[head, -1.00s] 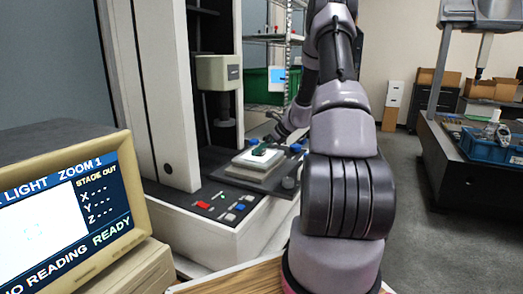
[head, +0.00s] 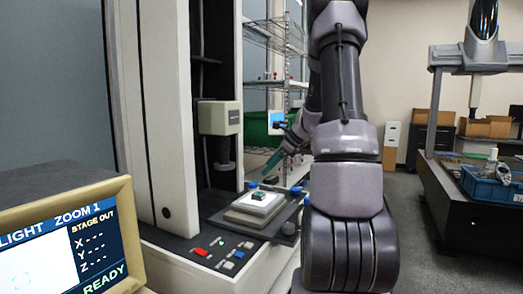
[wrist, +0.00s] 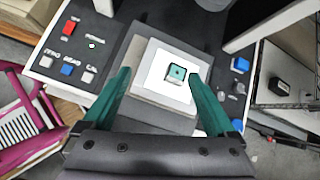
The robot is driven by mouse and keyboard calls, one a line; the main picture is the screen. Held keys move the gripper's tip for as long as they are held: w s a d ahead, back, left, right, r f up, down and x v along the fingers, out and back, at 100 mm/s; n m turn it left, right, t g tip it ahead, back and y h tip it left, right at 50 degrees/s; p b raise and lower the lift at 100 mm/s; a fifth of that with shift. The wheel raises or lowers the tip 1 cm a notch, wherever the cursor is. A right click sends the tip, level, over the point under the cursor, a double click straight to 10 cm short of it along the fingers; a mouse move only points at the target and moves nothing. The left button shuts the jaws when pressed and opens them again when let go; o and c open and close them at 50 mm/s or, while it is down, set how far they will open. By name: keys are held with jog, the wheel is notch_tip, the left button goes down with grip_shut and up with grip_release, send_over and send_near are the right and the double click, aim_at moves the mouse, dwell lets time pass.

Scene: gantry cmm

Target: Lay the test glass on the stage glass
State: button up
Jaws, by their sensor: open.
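The test glass appears to be a small dark-edged square piece with a teal top (wrist: 177,73). It lies flat on the bright white stage glass (wrist: 153,75), near its middle. In the head view the small piece (head: 259,196) sits on the white stage plate (head: 252,207). My gripper (wrist: 159,74) is open and empty, its two teal fingers spread apart. In the head view my gripper (head: 272,162) is up and to the right of the piece, with clear space between them. The far finger is hard to make out in the head view.
The measuring head (head: 220,118) hangs on the column at the back left of the stage. A control panel with a red button (head: 201,252) is in front. A wire rack (head: 285,40) is behind.

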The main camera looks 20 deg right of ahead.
jog(key=s+a+r+n+h, duration=0.2)
jog(key=s+a+r+n, duration=0.95)
jog(key=s+a, duration=0.2)
jog(key=s+a+r+n, duration=0.2)
jog(key=s+n, duration=0.2)
jog(key=s, duration=0.3)
jog(key=s+a+r+n+h, duration=0.1)
jog(key=s+a+r+n, duration=0.1)
jog(key=s+n, duration=0.3)
jog(key=shift+s+a+t+h, duration=0.15)
jog(key=shift+s+t+h, duration=0.2)
jog(key=shift+s, duration=0.9)
